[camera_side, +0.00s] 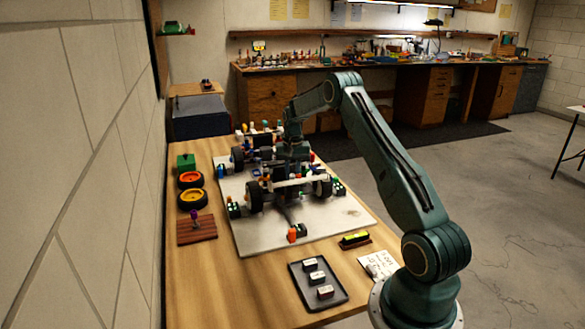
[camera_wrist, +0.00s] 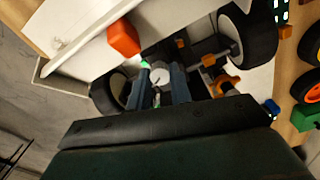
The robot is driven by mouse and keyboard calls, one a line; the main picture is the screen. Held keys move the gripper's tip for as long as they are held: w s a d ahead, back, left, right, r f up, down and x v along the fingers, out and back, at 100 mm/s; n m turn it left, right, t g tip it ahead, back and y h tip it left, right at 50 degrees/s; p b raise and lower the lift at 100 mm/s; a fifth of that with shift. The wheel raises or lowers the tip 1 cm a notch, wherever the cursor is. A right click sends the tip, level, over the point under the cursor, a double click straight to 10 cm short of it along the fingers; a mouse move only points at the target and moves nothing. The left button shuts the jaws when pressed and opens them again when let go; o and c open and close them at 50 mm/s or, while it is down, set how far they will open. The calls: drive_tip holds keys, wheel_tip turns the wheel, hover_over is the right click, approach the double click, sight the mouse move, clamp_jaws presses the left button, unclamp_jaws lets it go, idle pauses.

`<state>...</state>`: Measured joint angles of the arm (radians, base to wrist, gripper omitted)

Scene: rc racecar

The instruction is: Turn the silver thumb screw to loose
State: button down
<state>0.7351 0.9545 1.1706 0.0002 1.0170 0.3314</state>
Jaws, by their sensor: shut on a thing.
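The silver thumb screw (camera_wrist: 160,76) shows in the wrist view as a pale round head with a dark line across it. My gripper (camera_wrist: 162,85) points down into the racecar, with its two fingers on either side of the head and shut on it. In the side view my gripper (camera_side: 291,158) is over the middle of the car, and the screw is hidden there. The racecar has black tyres (camera_side: 255,197) and stands on a pale board (camera_side: 345,212). The screw's turn angle cannot be told.
Two loose wheels, orange-rimmed (camera_side: 190,179) and yellow-rimmed (camera_side: 192,198), lie left of the board by a green block (camera_side: 186,161). An orange block (camera_wrist: 123,38) is near my fingers.

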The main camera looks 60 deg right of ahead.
sight(292, 175)
idle(0.3)
drive_tip(key=c, duration=1.3)
unclamp_jaws()
drive_tip(key=shift+o, duration=0.2)
drive_tip(key=shift+r, duration=0.1)
wheel_tip(292, 175, up, 14)
drive_tip(key=shift+f, duration=0.2)
